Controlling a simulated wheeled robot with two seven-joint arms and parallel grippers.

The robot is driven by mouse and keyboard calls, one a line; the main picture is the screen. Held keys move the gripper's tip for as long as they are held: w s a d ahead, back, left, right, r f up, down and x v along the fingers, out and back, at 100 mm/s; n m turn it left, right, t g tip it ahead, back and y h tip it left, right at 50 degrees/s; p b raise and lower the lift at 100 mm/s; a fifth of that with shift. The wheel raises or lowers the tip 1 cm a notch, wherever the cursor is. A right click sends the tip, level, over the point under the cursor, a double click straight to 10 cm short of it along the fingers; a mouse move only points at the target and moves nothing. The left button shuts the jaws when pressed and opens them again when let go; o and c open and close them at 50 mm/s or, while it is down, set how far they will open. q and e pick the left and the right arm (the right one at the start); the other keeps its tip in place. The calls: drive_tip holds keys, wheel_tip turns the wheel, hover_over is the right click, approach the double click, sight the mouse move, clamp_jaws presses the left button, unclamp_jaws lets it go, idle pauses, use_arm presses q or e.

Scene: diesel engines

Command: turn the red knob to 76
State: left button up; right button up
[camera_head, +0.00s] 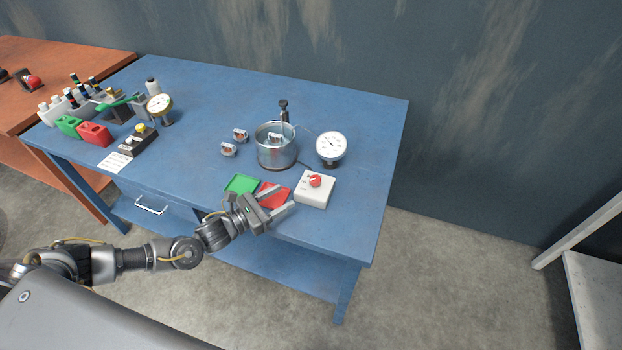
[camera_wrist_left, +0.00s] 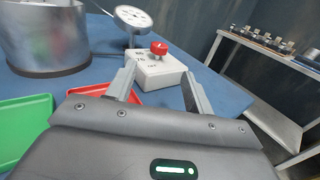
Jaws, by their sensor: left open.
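The red knob (camera_head: 315,181) sits on top of a white box (camera_head: 313,195) near the front right of the blue table. In the left wrist view the red knob (camera_wrist_left: 158,48) stands on the white box (camera_wrist_left: 155,70), ahead of my gripper. My left gripper (camera_head: 282,200) is open and empty, just left of the box, above the red tray. In the left wrist view its two fingers (camera_wrist_left: 158,78) point toward the box, and the knob appears between and beyond them. My right gripper is not in view.
A round dial gauge (camera_head: 331,147) stands behind the box. A metal pot (camera_head: 276,157) stands left of the gauge. A green tray (camera_head: 242,184) and a red tray (camera_head: 272,203) lie by my gripper.

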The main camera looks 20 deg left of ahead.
sight(308, 189)
use_arm(q)
drive_tip(key=shift+r+p+x, duration=0.15)
drive_tip(key=shift+p+x, duration=0.05)
drive_tip(key=shift+x, duration=0.4)
drive_tip(key=shift+r+p+x, duration=0.15)
drive_tip(key=shift+p+x, duration=0.05)
drive_tip(key=shift+x, duration=0.45)
drive_tip(key=p+x, duration=0.1)
drive_tip(key=x, duration=0.5)
drive_tip(key=shift+f, duration=0.2)
drive_tip(key=shift+w+d+p, duration=0.3)
drive_tip(key=shift+w+d, duration=0.15)
drive_tip(key=shift+w, duration=0.05)
drive_tip(key=shift+w+d+f, duration=0.1)
drive_tip(key=shift+w, duration=0.05)
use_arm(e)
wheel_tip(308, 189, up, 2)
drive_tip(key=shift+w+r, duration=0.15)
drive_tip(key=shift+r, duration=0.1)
use_arm(q)
drive_tip(key=c, duration=0.9)
drive_tip(key=shift+c, duration=0.4)
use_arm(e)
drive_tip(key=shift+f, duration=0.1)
